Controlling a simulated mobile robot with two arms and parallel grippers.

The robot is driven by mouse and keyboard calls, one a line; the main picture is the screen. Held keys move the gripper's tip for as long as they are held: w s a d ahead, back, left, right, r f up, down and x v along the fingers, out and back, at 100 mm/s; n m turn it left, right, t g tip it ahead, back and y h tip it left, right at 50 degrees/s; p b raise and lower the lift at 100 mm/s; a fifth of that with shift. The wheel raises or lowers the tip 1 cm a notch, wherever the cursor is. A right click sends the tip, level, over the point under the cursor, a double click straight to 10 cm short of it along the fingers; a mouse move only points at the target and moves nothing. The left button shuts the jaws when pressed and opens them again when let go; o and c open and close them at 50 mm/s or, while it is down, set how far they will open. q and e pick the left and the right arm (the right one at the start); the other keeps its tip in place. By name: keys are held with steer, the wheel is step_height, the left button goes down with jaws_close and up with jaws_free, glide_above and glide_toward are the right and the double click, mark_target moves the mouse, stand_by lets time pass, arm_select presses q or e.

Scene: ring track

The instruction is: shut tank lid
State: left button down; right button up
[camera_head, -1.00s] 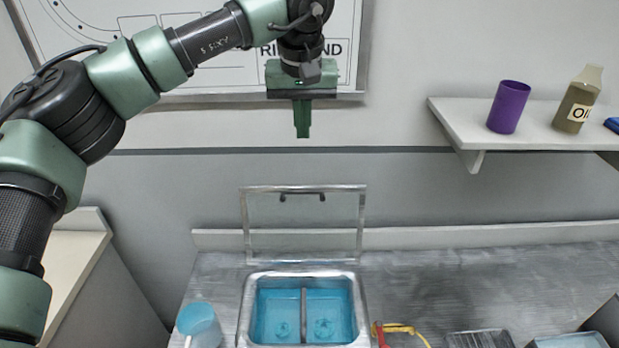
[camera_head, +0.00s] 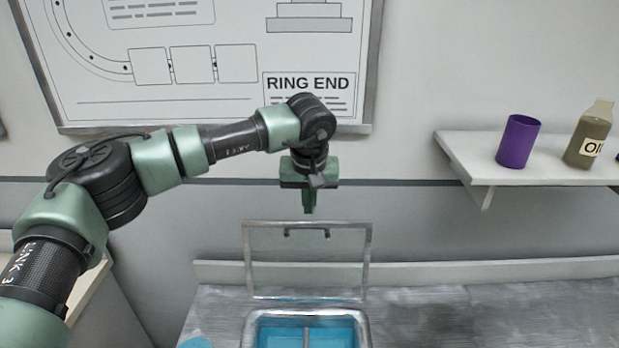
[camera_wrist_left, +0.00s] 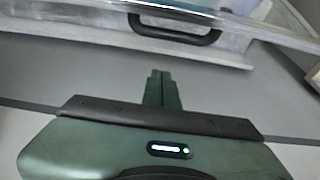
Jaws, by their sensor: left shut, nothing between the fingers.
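The tank (camera_head: 357,316) is a metal-rimmed basin with blue liquid at the bottom of the head view, its near part cut off. Its clear, framed lid (camera_head: 307,267) stands open and upright at the back of the tank. A dark handle (camera_head: 322,232) sits near the lid's top edge; it also shows in the left wrist view (camera_wrist_left: 175,38). My left gripper (camera_head: 309,208) points down just above the lid's top edge, with its fingers shut and empty. In the left wrist view the fingertips (camera_wrist_left: 160,75) are apart from the handle. My right gripper is not in view.
A wall shelf (camera_head: 540,165) at right holds a purple cup (camera_head: 518,141) and an oil bottle (camera_head: 589,134). A whiteboard (camera_head: 200,60) hangs behind my arm. The metal counter (camera_head: 450,312) is clear right of the lid.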

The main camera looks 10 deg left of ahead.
arm_select(q)
steer(key=s, duration=0.1)
steer(key=s+p, duration=0.1)
steer(key=s+d, duration=0.1)
steer(key=s, duration=0.1)
steer(key=shift+r+p, duration=0.25)
steer(key=shift+p, duration=0.05)
steer(key=shift+w, duration=0.1)
